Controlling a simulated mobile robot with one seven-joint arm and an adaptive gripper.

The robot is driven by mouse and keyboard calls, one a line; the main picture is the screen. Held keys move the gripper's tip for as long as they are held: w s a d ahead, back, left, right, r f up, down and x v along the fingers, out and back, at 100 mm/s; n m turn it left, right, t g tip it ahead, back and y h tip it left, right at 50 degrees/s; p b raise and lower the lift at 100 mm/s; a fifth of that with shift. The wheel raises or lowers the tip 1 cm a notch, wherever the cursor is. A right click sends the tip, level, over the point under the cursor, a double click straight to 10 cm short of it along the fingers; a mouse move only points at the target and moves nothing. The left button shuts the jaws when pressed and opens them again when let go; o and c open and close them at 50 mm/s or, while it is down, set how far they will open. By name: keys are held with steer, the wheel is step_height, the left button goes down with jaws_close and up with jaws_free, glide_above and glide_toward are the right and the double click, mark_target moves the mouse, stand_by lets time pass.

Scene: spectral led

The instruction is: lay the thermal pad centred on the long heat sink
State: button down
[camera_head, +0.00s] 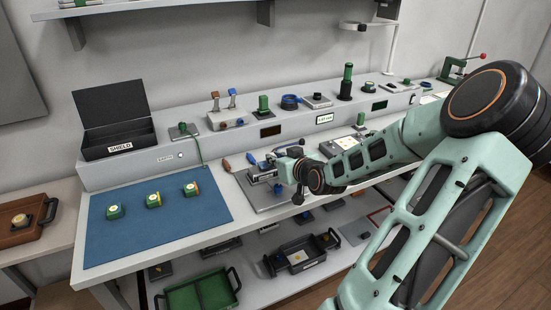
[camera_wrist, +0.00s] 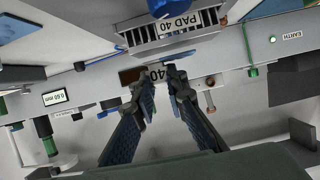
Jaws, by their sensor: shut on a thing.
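My gripper (camera_wrist: 156,76) is shut on a thin piece at its fingertips. A thin blue-grey strip, which looks like the thermal pad (camera_wrist: 178,54) seen nearly edge-on, shows just past the fingertips. A finned grey heat sink (camera_wrist: 180,40) lies close beyond it in the wrist view, with a "PAD 40" label above. The strip appears apart from the fins. In the head view my gripper (camera_head: 283,172) is over the bench beside the dark and silver fixture (camera_head: 262,173). The pad cannot be made out there, and my wrist hides part of the fixture.
A blue mat (camera_head: 150,232) with several green and yellow parts lies at the left of the bench. A raised shelf (camera_head: 220,143) behind carries an open black "SHIELD" box (camera_head: 117,143) and several tools. A screwdriver (camera_head: 227,165) lies near the fixture.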

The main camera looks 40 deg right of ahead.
steer(key=shift+f+b, duration=0.35)
steer(key=shift+f, duration=0.2)
steer(key=c, duration=1.8)
jaws_free()
steer(key=shift+c, duration=0.2)
steer(key=shift+s, duration=0.1)
steer(key=shift+s+r, duration=0.3)
steer(key=shift+s, duration=0.3)
steer(key=v, duration=1)
steer(key=shift+s+a, duration=0.25)
